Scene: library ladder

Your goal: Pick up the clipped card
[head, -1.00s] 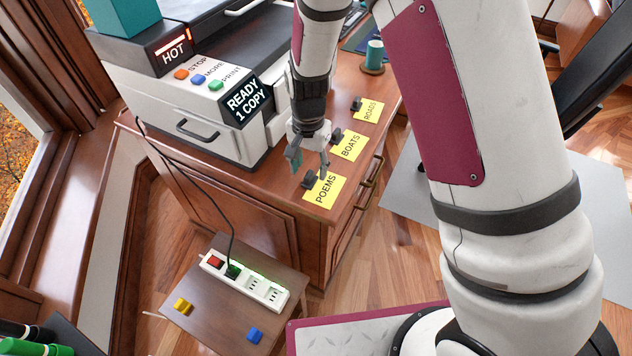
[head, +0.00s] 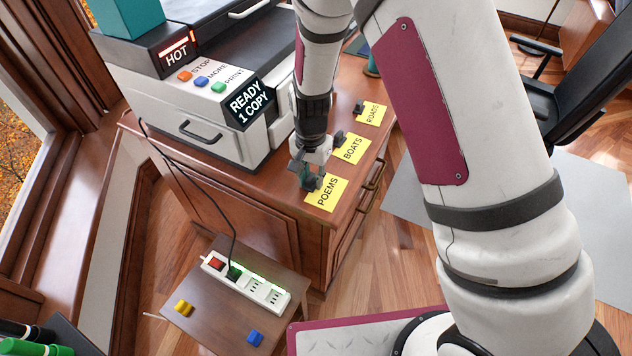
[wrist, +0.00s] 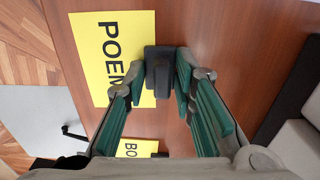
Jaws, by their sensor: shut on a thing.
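Three yellow cards with dark clips lie in a row on the wooden cabinet top: the POEMS card (head: 327,195), the BOATS card (head: 353,150) and the ROADS card (head: 372,114). My gripper (head: 312,181) is down at the POEMS card. In the wrist view its green-padded fingers (wrist: 160,80) are shut on the dark clip (wrist: 159,60) at the edge of the POEMS card (wrist: 112,50). The card appears to lie on the wood. A corner of the BOATS card (wrist: 137,147) shows below it; my gripper hides part of it.
The white copier (head: 190,115) stands left of the cards, close to my gripper. A low stool (head: 205,315) with a power strip (head: 245,281) and blue and yellow blocks is in front. An office chair (head: 570,105) stands at the right.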

